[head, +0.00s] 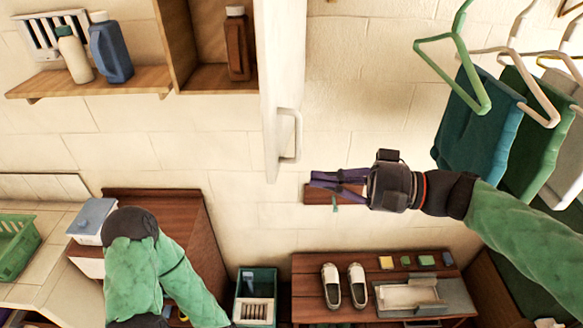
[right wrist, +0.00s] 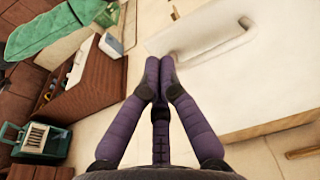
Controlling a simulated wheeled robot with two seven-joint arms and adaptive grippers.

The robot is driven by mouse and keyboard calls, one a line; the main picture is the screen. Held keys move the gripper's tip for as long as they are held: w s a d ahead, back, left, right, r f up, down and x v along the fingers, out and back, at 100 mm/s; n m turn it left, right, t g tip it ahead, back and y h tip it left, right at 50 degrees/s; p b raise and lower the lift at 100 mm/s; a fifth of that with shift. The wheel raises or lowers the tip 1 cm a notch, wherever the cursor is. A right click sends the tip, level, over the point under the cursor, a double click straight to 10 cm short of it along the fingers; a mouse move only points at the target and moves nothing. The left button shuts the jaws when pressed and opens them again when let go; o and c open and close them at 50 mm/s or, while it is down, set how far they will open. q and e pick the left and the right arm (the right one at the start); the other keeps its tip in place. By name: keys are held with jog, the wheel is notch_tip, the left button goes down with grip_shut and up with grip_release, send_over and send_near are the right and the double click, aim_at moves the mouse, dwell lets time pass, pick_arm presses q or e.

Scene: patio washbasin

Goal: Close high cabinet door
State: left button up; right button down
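The high cabinet (head: 175,45) is open at the top centre, its wooden inside showing with a brown bottle (head: 238,45) in it. Its white door (head: 279,75) stands swung out, seen nearly edge-on, with a white bar handle (head: 297,137) near its lower end. The door also fills the upper right of the right wrist view (right wrist: 270,90). My right gripper (head: 318,179) is to the right of and below the handle in the head view. Its purple fingers (right wrist: 159,75) meet at the tips with nothing seen between them. My left gripper is out of view.
A shelf (head: 130,80) with bottles is left of the cabinet. Hangers with towels (head: 480,120) hang at the right, above my right arm. A wooden bench (head: 300,290) with white shoes stands below. A green crate (head: 255,290) sits beside it.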

aim_at(275, 173)
jog(key=a, duration=0.2)
jog(key=w+a+p, duration=0.1)
jog(key=a, duration=0.2)
jog(key=shift+w+a+p, duration=0.1)
jog(key=shift+a+p, duration=0.2)
jog(key=shift+a, duration=0.05)
jog(key=shift+f, duration=0.1)
